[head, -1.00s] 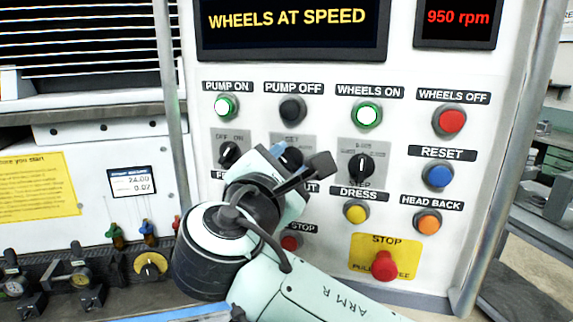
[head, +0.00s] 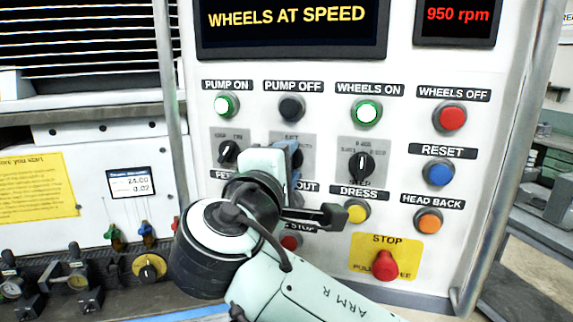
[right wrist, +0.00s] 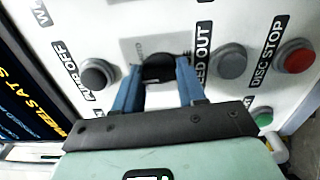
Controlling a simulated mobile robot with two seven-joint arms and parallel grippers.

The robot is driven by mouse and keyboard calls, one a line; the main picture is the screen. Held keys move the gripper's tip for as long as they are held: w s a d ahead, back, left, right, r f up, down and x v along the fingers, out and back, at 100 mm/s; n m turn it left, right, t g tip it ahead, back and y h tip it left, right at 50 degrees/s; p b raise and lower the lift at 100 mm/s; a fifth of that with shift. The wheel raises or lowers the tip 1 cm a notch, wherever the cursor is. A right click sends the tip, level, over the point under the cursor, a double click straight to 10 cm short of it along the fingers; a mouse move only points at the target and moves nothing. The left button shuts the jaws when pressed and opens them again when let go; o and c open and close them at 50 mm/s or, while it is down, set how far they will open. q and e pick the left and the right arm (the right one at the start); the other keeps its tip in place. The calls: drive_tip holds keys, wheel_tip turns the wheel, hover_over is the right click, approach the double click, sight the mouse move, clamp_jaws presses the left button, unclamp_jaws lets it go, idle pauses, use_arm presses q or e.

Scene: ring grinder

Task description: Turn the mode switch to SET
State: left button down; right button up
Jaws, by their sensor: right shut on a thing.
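The mode switch is the middle knob in the row of rotary switches, on a grey plate (head: 291,138) with a label that looks like SET at its top. My right gripper (head: 291,156) covers the knob in the head view. In the right wrist view the black knob (right wrist: 158,68) sits between the two blue fingers (right wrist: 157,88), which are shut on it from both sides. The knob's pointer is hidden, so I cannot tell its position. My left gripper is not in view.
Another switch (head: 228,151) is left of the plate and one (head: 361,167) is right of it. The yellow DRESS button (head: 356,212) lies beside my wrist. The red STOP button (head: 385,265) is lower right. The display (head: 290,20) reads WHEELS AT SPEED.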

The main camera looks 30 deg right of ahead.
drive_tip(key=shift+m, duration=0.5)
drive_tip(key=o, duration=1.1)
drive_tip(key=shift+c, duration=0.2)
drive_tip(key=shift+a, duration=0.1)
drive_tip(key=v, duration=1.3)
drive_tip(key=shift+s, duration=0.2)
